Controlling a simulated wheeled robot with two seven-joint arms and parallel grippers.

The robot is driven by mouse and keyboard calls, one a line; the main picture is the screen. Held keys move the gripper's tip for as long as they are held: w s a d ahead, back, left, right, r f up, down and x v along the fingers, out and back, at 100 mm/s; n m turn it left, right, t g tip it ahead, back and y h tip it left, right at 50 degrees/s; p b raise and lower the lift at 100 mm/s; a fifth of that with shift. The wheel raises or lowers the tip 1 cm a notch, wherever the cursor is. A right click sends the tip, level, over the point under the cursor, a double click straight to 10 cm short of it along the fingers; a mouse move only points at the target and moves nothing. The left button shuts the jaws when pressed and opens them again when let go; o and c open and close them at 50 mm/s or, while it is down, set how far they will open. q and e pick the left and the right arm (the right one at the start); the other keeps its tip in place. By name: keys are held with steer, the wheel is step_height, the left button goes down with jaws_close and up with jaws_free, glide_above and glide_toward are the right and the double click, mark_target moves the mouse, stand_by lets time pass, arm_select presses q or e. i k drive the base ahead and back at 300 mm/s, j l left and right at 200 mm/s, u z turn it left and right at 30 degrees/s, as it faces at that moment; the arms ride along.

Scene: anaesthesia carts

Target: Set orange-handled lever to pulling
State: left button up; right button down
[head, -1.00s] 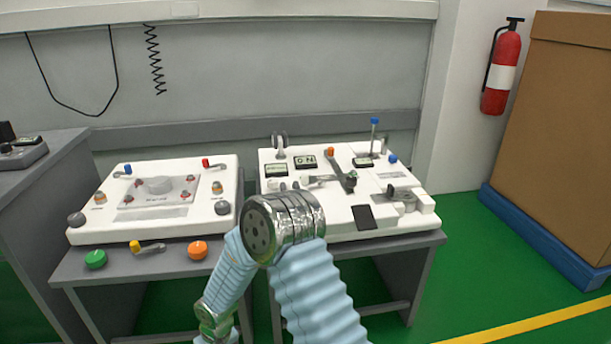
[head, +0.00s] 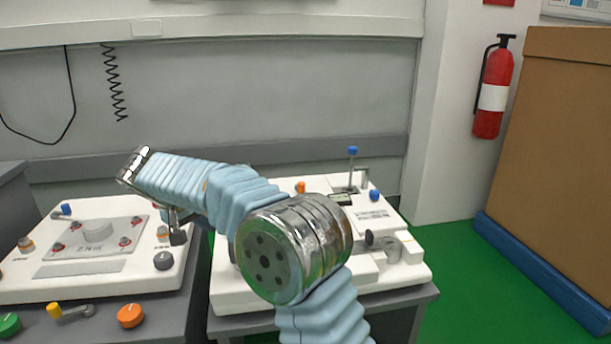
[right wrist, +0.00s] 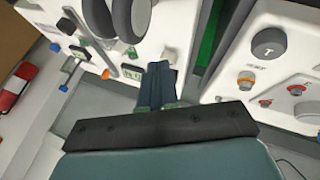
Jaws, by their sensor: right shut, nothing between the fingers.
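The orange-handled lever shows in the head view only as its orange knob (head: 300,187), on the right white console (head: 400,280). The rest of the lever is hidden behind my right arm. In the right wrist view an orange knob (right wrist: 106,74) shows on a white panel, to the left of the fingers. My right gripper (right wrist: 158,72) is shut and empty, apart from that knob. In the head view the right gripper (head: 178,237) hangs near the right edge of the left console. My left gripper is not in view.
The left white console (head: 100,290) has a grey knob (head: 163,260) close to my right gripper. A blue-topped upright lever (head: 352,150) and a blue knob (head: 374,195) stand at the right console's back. A narrow gap separates the two consoles.

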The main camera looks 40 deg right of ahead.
mark_target(300, 186)
steer(key=i+l, duration=0.1)
steer(key=l, duration=0.3)
steer(key=i+l, duration=0.1)
steer(key=l, duration=0.3)
steer(key=i+l, duration=0.1)
steer(key=l, duration=0.3)
